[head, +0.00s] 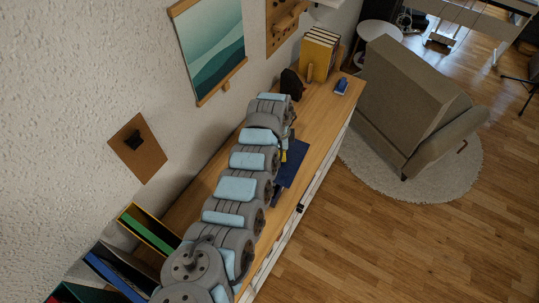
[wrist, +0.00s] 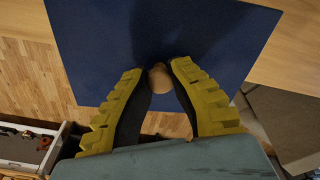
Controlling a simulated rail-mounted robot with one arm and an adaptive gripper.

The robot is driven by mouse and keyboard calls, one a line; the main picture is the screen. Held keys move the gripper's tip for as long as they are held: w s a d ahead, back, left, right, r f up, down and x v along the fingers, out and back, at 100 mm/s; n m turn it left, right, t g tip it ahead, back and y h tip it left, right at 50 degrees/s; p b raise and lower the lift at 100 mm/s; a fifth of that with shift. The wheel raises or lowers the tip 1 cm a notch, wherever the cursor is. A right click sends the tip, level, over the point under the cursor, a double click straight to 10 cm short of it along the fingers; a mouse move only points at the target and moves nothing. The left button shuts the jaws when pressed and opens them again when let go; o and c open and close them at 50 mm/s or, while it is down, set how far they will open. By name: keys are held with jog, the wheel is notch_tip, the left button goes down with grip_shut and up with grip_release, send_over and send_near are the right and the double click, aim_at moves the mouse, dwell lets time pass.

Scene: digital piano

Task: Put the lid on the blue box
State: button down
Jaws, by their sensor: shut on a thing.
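A flat, square dark blue lid (head: 294,162) is at the sideboard's front side in the head view, partly hidden by my arm. In the wrist view the lid (wrist: 100,45) fills the upper middle. My gripper (wrist: 160,66), with yellow ridged fingers, is shut on the round wooden knob (wrist: 160,82) of the lid. In the head view my gripper (head: 284,156) is mostly hidden behind my arm. A darker blue patch shows just below the lid in the head view; I cannot tell whether it is the blue box. The lid's height above the sideboard is unclear.
The wooden sideboard (head: 318,98) runs along the wall, with a small blue object (head: 342,86), yellow books (head: 318,52) and a dark item (head: 291,84) at its far end. Colored files (head: 150,230) stand near. An open drawer (wrist: 28,146) and an armchair (head: 410,100) are nearby.

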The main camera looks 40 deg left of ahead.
jog(key=s+a, duration=0.1)
jog(key=s+a+f, duration=0.1)
jog(key=s+a, duration=0.1)
jog(key=shift+s+a+f, duration=0.1)
jog(key=shift+f, duration=0.25)
notch_tip(320, 180, down, 6)
jog(key=b, duration=0.5)
jog(key=shift+p, duration=0.65)
dwell(2.6)
jog(key=shift+f, duration=0.2)
dwell(1.5)
jog(key=c, duration=0.5)
grip_release()
